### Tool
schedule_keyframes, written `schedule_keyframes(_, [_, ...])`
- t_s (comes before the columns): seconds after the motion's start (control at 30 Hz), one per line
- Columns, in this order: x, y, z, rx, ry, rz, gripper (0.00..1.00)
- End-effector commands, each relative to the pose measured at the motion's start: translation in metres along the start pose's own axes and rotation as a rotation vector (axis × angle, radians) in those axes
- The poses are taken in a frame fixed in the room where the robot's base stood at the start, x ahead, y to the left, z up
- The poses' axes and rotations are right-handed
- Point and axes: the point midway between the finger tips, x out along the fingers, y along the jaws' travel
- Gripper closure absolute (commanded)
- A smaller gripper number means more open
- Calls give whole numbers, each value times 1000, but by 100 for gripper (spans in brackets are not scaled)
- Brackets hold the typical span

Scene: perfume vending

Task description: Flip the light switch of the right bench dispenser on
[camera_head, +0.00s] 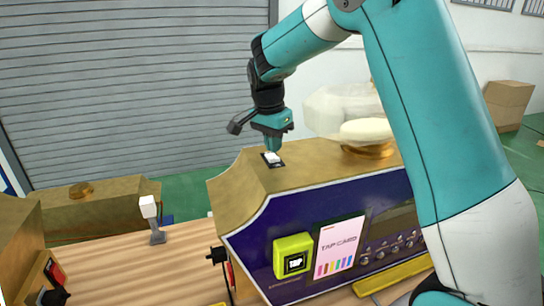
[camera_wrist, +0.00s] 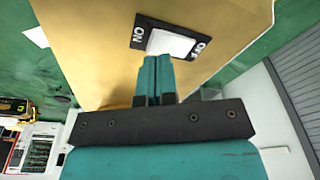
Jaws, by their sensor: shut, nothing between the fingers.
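The dispenser (camera_head: 320,195) stands on the wooden bench, with a gold top and a dark blue front. Its light switch (camera_head: 273,159) is a white rocker on a black plate on the gold top, near the left end. In the wrist view the white rocker (camera_wrist: 172,44) shows with lettering on both sides, one side reading "ON" upside down. My gripper (camera_head: 273,148) is shut and empty, pointing down right at the switch. In the wrist view its closed fingertips (camera_wrist: 155,62) overlap the near edge of the rocker; I cannot tell if they touch it.
A clear dome (camera_head: 350,112) on a gold base stands on the dispenser right of my gripper. A yellow reader (camera_head: 293,256) and a "TAP CARD" sign (camera_head: 340,246) are on the front. A small white-headed post (camera_head: 150,208) stands on the bench, left. Another gold dispenser (camera_head: 95,207) is further left.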

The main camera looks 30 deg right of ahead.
Motion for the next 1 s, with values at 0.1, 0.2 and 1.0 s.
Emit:
schedule_keyframes(0.1, [3, 0, 0, 0, 0, 0, 100])
schedule_keyframes(0.2, [4, 0, 1, 0, 0, 0, 100])
schedule_keyframes(1.0, [16, 0, 2, 0, 0, 0, 100])
